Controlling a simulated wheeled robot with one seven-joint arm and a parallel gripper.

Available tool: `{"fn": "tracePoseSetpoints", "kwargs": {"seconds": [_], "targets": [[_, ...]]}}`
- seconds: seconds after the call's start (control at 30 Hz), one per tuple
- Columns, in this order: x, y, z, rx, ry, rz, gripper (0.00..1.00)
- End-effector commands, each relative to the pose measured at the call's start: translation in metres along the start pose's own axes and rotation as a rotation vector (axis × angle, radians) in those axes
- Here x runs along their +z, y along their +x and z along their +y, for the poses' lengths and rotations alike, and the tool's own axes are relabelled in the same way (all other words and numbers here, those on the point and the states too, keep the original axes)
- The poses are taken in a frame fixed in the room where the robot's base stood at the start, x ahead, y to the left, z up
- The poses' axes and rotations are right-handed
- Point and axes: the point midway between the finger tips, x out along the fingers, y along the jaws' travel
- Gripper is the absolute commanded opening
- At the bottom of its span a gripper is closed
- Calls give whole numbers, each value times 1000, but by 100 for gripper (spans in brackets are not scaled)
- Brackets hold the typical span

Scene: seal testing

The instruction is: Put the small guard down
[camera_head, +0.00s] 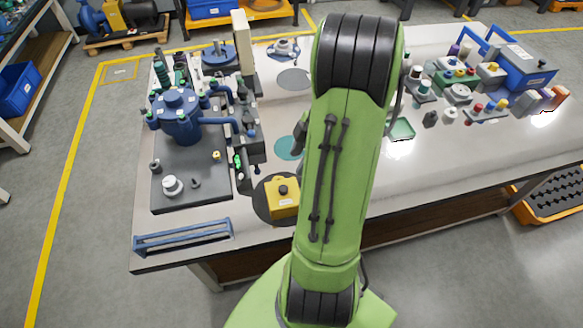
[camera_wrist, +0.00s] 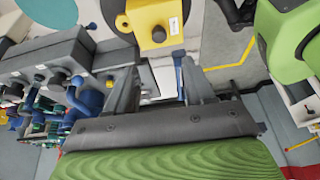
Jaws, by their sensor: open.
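A yellow block with a black knob on top, which I take for the small guard (camera_head: 284,207), sits upright on a dark round pad (camera_head: 261,204) near the table's front edge. It also shows at the top of the wrist view (camera_wrist: 146,18), with a pale label on its side. My gripper (camera_wrist: 160,68) is open, with nothing between its two fingers. In the wrist view the fingers point toward the guard, with a gap between them and it. In the head view my green arm hides most of the gripper.
Left of the guard, a dark base plate (camera_head: 203,192) carries a blue vessel (camera_head: 180,122). A blue handle-like bar (camera_head: 183,235) lies at the front left. A teal round pad (camera_head: 288,148) is bare. Several small fittings and a blue case (camera_head: 520,65) stand at the right.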

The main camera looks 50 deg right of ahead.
Motion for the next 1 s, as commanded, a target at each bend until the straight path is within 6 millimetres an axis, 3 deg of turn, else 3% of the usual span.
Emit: {"fn": "tracePoseSetpoints", "kwargs": {"seconds": [0.1,0.27,0.37,0.43,0.6,0.7,0.83,1.0], "targets": [[0,-15,0,1,1,0,53],[-2,-18,0,0,2,-2,53],[-27,-26,-2,14,37,-31,53],[-63,-36,-10,42,105,-70,53],[-153,-59,-65,179,353,-127,53],[-185,-70,-112,286,521,-93,53],[-196,-78,-161,388,721,14,53],[-194,-82,-183,429,856,102,53]]}}
